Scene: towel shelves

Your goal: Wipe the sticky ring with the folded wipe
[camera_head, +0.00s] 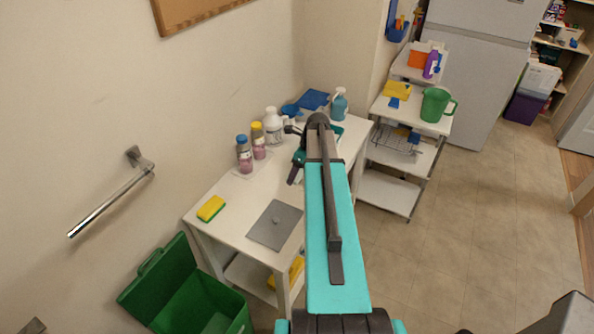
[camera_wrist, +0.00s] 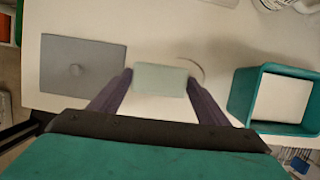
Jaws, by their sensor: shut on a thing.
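My gripper (camera_wrist: 160,80) is shut on the folded wipe (camera_wrist: 160,76), a pale grey-green rectangle between the two dark fingers in the wrist view. The sticky ring (camera_wrist: 203,70) shows as a thin brownish arc on the white table top, just right of the wipe. Part of the ring seems hidden by the right finger and the wipe. I cannot tell whether the wipe touches the table. In the head view my arm covers the ring and the wipe, and only part of my gripper (camera_head: 296,165) shows over the table.
A grey plate with a small knob (camera_wrist: 100,55) lies left of the wipe. A teal open-topped box (camera_wrist: 240,95) stands at the right. In the head view, bottles (camera_head: 244,155) line the table's wall side, a yellow-green sponge (camera_head: 211,208) lies near the left corner, and a green bin (camera_head: 165,270) stands below.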

